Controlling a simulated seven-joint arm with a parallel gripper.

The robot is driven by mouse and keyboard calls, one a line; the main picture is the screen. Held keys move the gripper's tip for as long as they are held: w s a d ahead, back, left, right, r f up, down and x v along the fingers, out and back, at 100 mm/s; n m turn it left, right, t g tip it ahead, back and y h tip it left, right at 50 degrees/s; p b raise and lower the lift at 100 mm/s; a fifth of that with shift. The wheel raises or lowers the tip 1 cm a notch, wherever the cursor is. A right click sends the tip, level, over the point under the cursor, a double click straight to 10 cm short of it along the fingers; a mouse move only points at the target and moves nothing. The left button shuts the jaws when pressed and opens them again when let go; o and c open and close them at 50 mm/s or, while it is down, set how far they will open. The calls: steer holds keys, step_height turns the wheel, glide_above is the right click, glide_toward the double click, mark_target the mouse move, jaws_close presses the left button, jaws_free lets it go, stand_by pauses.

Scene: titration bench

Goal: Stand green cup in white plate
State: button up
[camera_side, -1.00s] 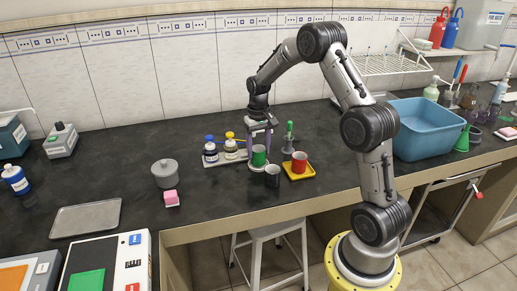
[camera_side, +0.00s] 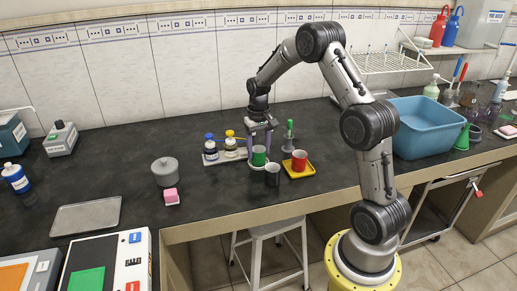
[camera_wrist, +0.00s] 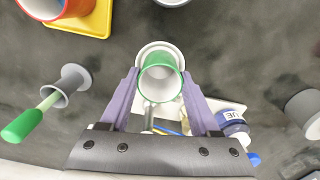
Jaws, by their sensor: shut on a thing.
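The green cup (camera_side: 259,156) is upright, with its pale open inside showing in the wrist view (camera_wrist: 160,78). My gripper (camera_side: 259,148) is shut on it, with one purple finger on each side of the cup in the wrist view (camera_wrist: 160,80). The white plate (camera_side: 257,167) is directly under the cup; its round rim shows past the cup in the wrist view (camera_wrist: 160,46). The cup hides most of the plate, and I cannot tell whether its base touches it.
A red cup (camera_side: 299,160) stands on a yellow plate (camera_side: 301,173) to the right. Bottles (camera_side: 210,149) stand on a white tray behind left. A grey holder with a green-handled tool (camera_side: 289,130) is behind right.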

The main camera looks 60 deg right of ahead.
steer(key=o, duration=1.1)
steer(key=shift+o, duration=0.3)
step_height(320, 180, up, 6)
stand_by(0.3)
